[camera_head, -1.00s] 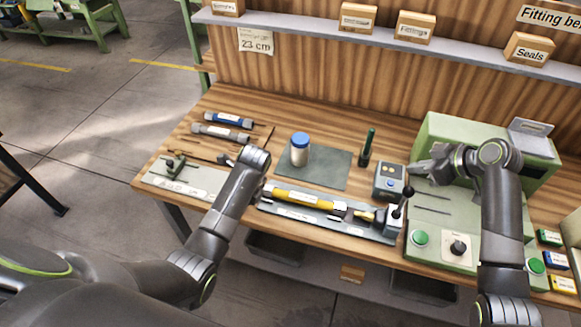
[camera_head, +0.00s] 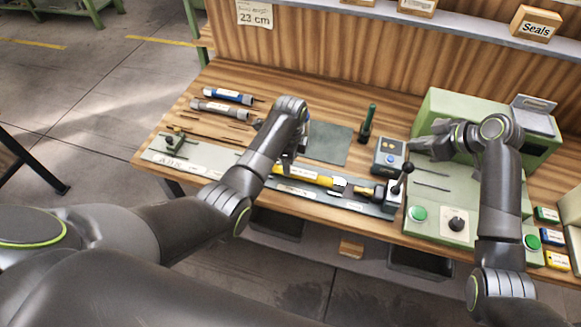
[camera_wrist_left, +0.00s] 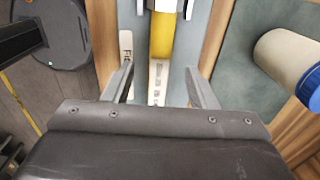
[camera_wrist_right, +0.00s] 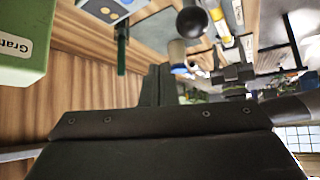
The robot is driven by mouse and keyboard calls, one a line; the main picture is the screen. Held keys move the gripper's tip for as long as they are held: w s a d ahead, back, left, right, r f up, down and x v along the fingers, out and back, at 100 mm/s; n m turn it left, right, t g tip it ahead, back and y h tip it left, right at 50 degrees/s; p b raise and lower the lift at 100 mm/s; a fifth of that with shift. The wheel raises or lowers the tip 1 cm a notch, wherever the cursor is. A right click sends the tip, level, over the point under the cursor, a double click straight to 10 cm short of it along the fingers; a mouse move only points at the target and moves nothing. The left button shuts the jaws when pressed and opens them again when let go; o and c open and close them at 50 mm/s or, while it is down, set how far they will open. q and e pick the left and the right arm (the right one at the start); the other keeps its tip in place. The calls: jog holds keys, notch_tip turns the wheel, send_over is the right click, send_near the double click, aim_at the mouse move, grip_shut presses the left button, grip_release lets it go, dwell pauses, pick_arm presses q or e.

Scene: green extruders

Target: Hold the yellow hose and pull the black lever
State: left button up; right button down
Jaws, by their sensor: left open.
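The yellow hose (camera_head: 318,179) lies along a grey plate on the bench; its left part is hidden by my left arm. It also shows in the left wrist view (camera_wrist_left: 162,36). My left gripper (camera_wrist_left: 159,68) is open and empty, with its fingers apart on either side of the hose's line and the hose just ahead. In the head view, it hangs over the hose's left end. The black lever (camera_head: 402,181) with a ball knob stands upright at the plate's right end; its knob shows in the right wrist view (camera_wrist_right: 191,22). My right gripper (camera_wrist_right: 158,78) looks shut and empty, above and behind the lever.
A jar with a blue cap (camera_wrist_left: 290,62) stands right of my left gripper. Two tubes (camera_head: 222,107) lie at the back left.

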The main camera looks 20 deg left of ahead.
pick_arm(q)
jog(key=shift+f, duration=2.4)
grip_shut()
